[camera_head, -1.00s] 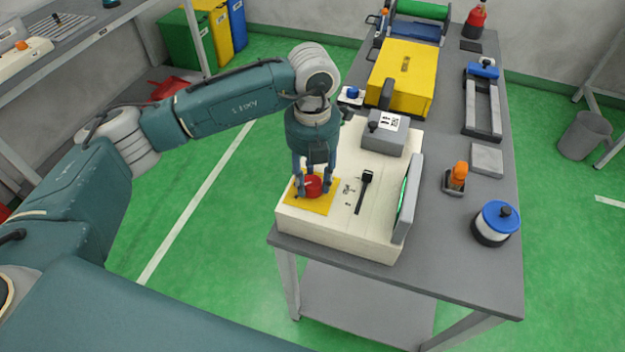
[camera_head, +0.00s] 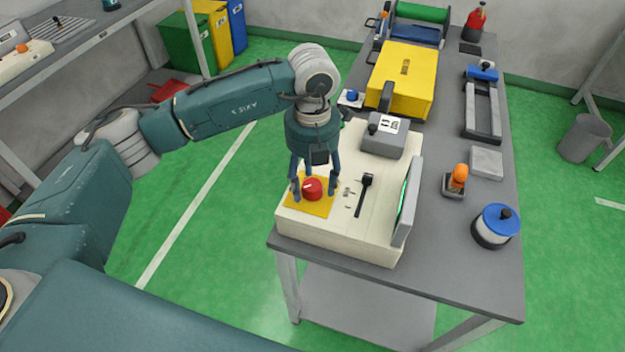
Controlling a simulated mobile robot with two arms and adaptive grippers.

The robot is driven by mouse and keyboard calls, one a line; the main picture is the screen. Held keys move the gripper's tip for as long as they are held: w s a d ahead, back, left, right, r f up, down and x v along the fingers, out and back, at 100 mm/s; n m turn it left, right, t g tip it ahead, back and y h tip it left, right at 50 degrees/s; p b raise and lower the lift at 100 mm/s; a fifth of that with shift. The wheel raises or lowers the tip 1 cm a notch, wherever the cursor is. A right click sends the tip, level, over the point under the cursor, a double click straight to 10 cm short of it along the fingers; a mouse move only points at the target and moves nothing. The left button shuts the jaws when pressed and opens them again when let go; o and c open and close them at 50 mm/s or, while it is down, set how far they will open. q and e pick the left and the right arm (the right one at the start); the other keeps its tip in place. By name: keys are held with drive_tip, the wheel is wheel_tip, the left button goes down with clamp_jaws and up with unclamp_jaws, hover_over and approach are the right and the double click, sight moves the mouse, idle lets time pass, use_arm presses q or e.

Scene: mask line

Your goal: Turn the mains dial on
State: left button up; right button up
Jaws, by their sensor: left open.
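The red mains dial (camera_head: 313,189) sits on a yellow square plate (camera_head: 318,209) at the front left of a cream machine (camera_head: 345,236). A light mark shows on the dial's top, toward its left side. My left gripper (camera_head: 314,192) points down over the dial with its fingers spread open, on either side of it. The fingers look apart from the dial. The far side of the dial is partly hidden by the gripper. My right gripper is not in view.
A black slider lever (camera_head: 364,190) and a grey screen (camera_head: 408,201) stand to the right on the machine. Beyond are a grey box (camera_head: 385,138) and a yellow case (camera_head: 405,75). A blue-lidded jar (camera_head: 496,224) and an orange-topped item (camera_head: 458,179) stand on the grey table.

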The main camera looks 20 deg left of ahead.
sight(312, 184)
use_arm(q)
wheel_tip(312, 184, up, 12)
idle(0.4)
drive_tip(key=shift+f, duration=0.15)
